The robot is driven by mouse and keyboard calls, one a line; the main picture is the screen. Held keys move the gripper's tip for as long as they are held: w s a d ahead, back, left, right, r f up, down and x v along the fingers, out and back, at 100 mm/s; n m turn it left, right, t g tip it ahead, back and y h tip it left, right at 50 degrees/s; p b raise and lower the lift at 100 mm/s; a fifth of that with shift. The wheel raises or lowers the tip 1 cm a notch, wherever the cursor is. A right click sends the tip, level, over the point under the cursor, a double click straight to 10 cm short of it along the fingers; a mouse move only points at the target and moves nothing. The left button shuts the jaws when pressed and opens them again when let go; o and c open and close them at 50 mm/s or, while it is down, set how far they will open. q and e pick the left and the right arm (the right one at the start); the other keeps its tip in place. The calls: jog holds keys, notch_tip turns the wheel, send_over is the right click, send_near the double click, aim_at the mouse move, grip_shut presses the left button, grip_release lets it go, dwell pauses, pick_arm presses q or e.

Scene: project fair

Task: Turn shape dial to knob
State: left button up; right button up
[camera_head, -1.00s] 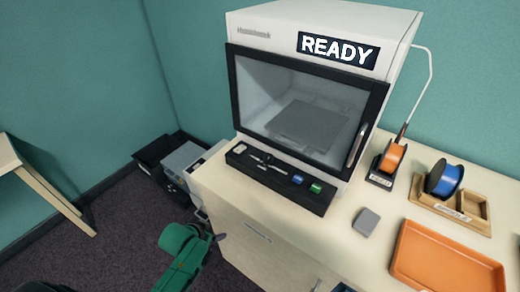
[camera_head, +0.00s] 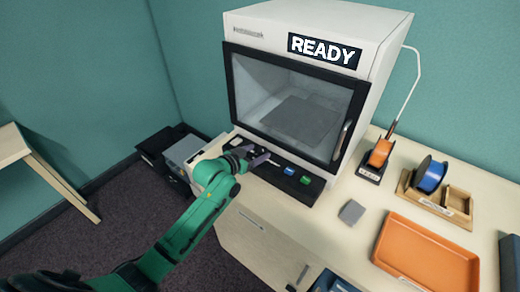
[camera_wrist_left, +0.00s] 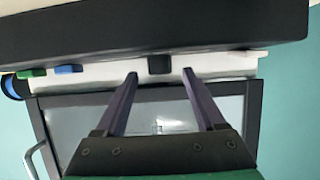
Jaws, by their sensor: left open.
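The white printer (camera_head: 385,75) with a READY display (camera_head: 324,50) stands on the bench. A black control panel (camera_head: 318,190) runs along its front, with a blue button (camera_head: 289,172) and a green button (camera_head: 305,181). My left gripper (camera_head: 262,158) is at the panel's left part, open and empty, and covers some controls there. In the left wrist view the open fingers (camera_wrist_left: 159,75) point at a small black block (camera_wrist_left: 159,64) on the panel, likely the shape dial, lined up between the tips. I cannot tell whether they touch it. Its setting cannot be read.
Grey and black boxes (camera_head: 184,150) sit on the floor at left.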

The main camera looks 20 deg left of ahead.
aim_at(262, 151)
pick_arm(q)
jog(key=shift+x, duration=1.2)
pick_arm(e)
jog(key=shift+w+r, duration=0.1)
